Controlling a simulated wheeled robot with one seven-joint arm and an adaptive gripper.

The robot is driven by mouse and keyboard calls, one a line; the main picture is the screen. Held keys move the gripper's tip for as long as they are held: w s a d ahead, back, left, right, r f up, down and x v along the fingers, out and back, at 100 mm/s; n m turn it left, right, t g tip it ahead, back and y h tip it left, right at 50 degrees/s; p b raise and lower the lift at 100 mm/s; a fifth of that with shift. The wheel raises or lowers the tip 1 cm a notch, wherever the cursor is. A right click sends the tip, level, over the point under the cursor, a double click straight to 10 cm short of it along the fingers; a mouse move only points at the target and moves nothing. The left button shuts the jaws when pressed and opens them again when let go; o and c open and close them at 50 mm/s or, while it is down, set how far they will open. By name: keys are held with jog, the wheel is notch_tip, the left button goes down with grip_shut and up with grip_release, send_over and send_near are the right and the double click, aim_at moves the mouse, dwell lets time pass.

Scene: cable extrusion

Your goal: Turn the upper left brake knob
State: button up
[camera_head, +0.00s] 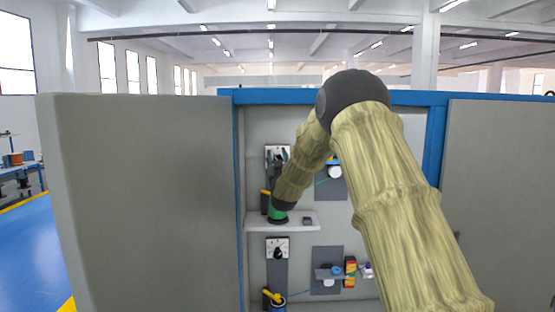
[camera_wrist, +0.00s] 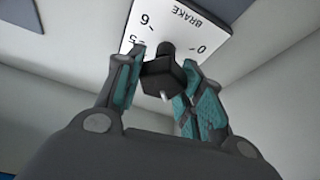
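The upper left brake knob is a black block-shaped knob (camera_wrist: 164,76) on a white plate marked BRAKE (camera_wrist: 178,22). In the head view the upper plate (camera_head: 284,151) shows above my gripper (camera_head: 277,172), which hides most of the knob. In the wrist view my gripper (camera_wrist: 162,72) has one teal-padded finger on each side of the knob. Exact contact at the pads is hard to see.
A grey shelf (camera_head: 300,222) lies just below my wrist. A lower brake knob (camera_head: 278,253) on its own plate sits beneath it. Spools and small parts stand to the right. The cabinet's open grey door (camera_head: 140,200) stands at left and a blue frame (camera_head: 437,150) at right.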

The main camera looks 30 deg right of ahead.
jog(key=shift+f+n+b, duration=0.1)
jog(key=shift+n+b, duration=0.2)
jog(key=shift+b, duration=0.1)
jog(key=n+y+b, duration=0.1)
jog(key=n+b, duration=0.2)
jog(key=shift+a+f+n+t+y+b, duration=0.1)
jog(key=shift+f+n+t+y+b, duration=0.05)
jog(key=shift+n+t+y+b, duration=0.2)
jog(key=n+y+b, duration=0.2)
jog(key=n+b, duration=0.1)
jog(key=n, duration=0.1)
jog(key=shift+w+a, duration=0.1)
jog(key=shift+n+y+b, duration=0.75)
jog(key=shift+n+b, duration=0.05)
jog(key=shift+n, duration=0.45)
jog(key=o, duration=0.9)
jog(key=shift+c, duration=0.2)
